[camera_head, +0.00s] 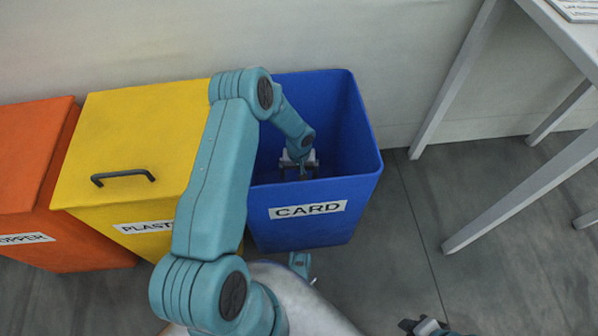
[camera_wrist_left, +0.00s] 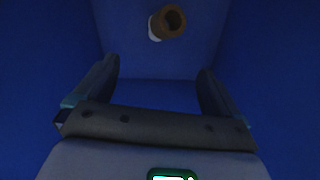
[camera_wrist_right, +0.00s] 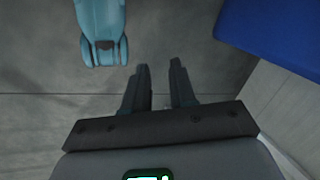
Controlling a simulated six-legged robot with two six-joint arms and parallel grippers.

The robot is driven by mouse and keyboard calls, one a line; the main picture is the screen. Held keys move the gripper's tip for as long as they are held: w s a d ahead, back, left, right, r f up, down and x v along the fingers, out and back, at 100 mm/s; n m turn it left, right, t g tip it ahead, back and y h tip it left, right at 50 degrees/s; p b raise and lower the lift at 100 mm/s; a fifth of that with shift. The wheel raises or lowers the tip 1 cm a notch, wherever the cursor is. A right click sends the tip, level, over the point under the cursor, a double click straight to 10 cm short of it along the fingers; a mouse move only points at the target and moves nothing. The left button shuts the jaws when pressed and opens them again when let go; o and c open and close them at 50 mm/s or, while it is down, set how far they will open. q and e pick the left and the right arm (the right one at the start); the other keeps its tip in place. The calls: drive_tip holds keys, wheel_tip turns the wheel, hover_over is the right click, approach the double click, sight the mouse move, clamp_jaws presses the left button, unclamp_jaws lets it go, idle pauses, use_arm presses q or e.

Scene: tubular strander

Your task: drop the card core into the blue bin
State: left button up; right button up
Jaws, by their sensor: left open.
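The blue bin (camera_head: 311,225), labelled CARD, stands open at the right end of the row of bins. My left arm reaches over it, and my left gripper (camera_head: 298,168) is down inside its opening. In the left wrist view my left gripper (camera_wrist_left: 158,70) is open with nothing between its fingers. The card core (camera_wrist_left: 168,21), a short brown tube with a whitish side, shows beyond the fingertips, apart from them, against the blue inside of the bin. The bin hides it in the head view. My right gripper (camera_wrist_right: 160,68) is empty, its fingers apart, over the floor.
A yellow bin (camera_head: 135,150) with a closed, handled lid stands left of the blue bin, and an orange bin (camera_head: 30,170) beyond it. A white table (camera_head: 570,35) with slanting legs stands at the right. The grey floor between is clear.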

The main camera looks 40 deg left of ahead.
use_arm(q)
wheel_tip(320, 180, up, 16)
drive_tip(key=p, duration=0.5)
drive_tip(key=shift+r+p, duration=0.15)
drive_tip(key=shift+p, duration=0.15)
use_arm(e)
drive_tip(key=shift+n, duration=0.3)
drive_tip(key=r, duration=0.3)
drive_tip(key=s+a+r, duration=0.1)
drive_tip(key=r, duration=0.1)
drive_tip(key=shift+s+r, duration=0.1)
use_arm(q)
wheel_tip(320, 180, up, 30)
drive_tip(key=p, duration=1.9)
use_arm(e)
wheel_tip(320, 180, up, 19)
drive_tip(key=shift+a, duration=0.1)
